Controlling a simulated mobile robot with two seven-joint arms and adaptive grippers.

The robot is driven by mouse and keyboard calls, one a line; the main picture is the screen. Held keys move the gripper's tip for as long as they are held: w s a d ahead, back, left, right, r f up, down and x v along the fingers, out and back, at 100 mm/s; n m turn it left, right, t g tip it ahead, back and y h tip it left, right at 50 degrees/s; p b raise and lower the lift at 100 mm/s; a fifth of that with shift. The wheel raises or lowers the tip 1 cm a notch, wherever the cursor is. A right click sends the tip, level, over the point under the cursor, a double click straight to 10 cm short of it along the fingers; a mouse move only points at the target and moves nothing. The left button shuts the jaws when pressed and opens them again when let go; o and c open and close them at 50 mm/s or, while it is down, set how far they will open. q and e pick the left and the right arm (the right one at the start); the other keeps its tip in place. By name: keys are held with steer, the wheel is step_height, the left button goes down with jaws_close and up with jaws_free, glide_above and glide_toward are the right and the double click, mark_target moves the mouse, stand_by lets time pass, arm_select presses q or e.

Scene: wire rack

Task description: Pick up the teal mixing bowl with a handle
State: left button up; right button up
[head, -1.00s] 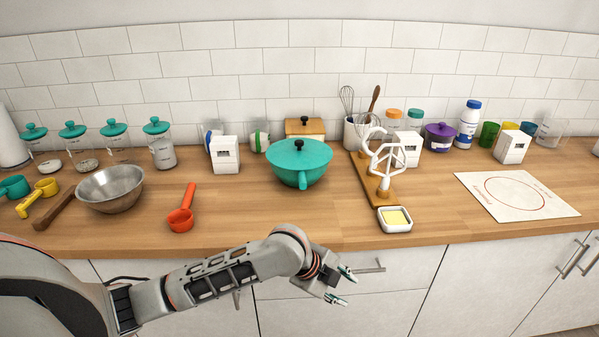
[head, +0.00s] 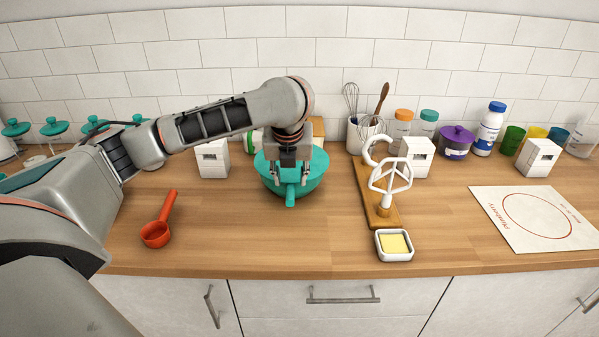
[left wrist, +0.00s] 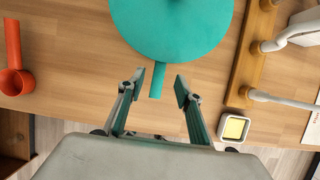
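The teal mixing bowl (head: 320,170) stands on the wooden counter near the middle of the head view, with its handle (head: 291,194) toward the front. My left gripper (head: 291,176) points down over the front of the bowl and hides part of its top. In the left wrist view the bowl (left wrist: 180,25) is at the top, and its handle (left wrist: 157,80) shows between the two spread fingertips (left wrist: 160,86), with a gap on each side. The left gripper is open and empty. My right gripper is in neither view.
A white box (head: 213,160) stands left of the bowl. A wooden stand with white beaters (head: 383,190) and a butter dish (head: 394,245) are to its right. An orange scoop (head: 157,233) lies at front left. The counter in front of the bowl is clear.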

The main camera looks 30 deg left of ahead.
mark_target(291, 188)
arm_select(q)
steer(key=shift+x, duration=0.85)
steer(key=shift+s+a+f, duration=0.1)
steer(key=shift+s+f, duration=0.05)
steer(key=shift+f, duration=0.25)
steer(key=shift+a+f, duration=0.1)
steer(key=shift+f, duration=0.25)
steer(key=x, duration=0.3)
steer(key=shift+w+f, duration=0.25)
steer(key=shift+w, duration=0.2)
steer(key=shift+w+a+f, duration=0.1)
steer(key=shift+w+f, duration=0.05)
steer(key=shift+f, duration=0.15)
jaws_close()
steer(key=shift+r, duration=0.15)
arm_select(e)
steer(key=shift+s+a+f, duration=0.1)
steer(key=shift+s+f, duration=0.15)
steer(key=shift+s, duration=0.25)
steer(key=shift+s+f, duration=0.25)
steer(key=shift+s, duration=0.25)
